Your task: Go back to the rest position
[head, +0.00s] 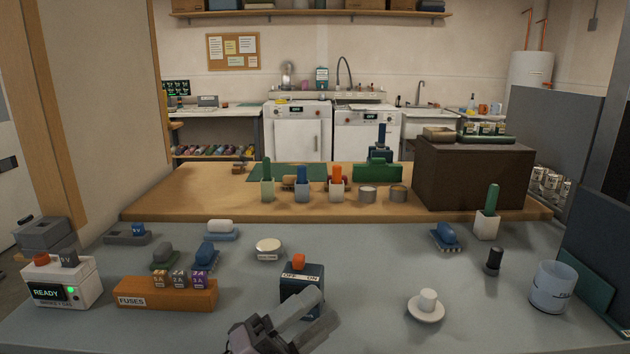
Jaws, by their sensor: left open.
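My left gripper (316,308) shows at the bottom middle of the head view, over the front part of the grey worktop (370,270). Its jaws are open, with nothing seen between them. It is just in front of a dark blue switch box (301,282) marked OFF and ON, with an orange knob on top. The gripper overlaps the lower part of the box in the picture; I cannot tell whether they touch. My right gripper is not in view.
An orange fuse block (166,293) and a white READY meter (62,283) stand to the left. A white cup on a saucer (426,312) and a pale bucket (553,287) stand to the right. The worktop between switch box and saucer is clear.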

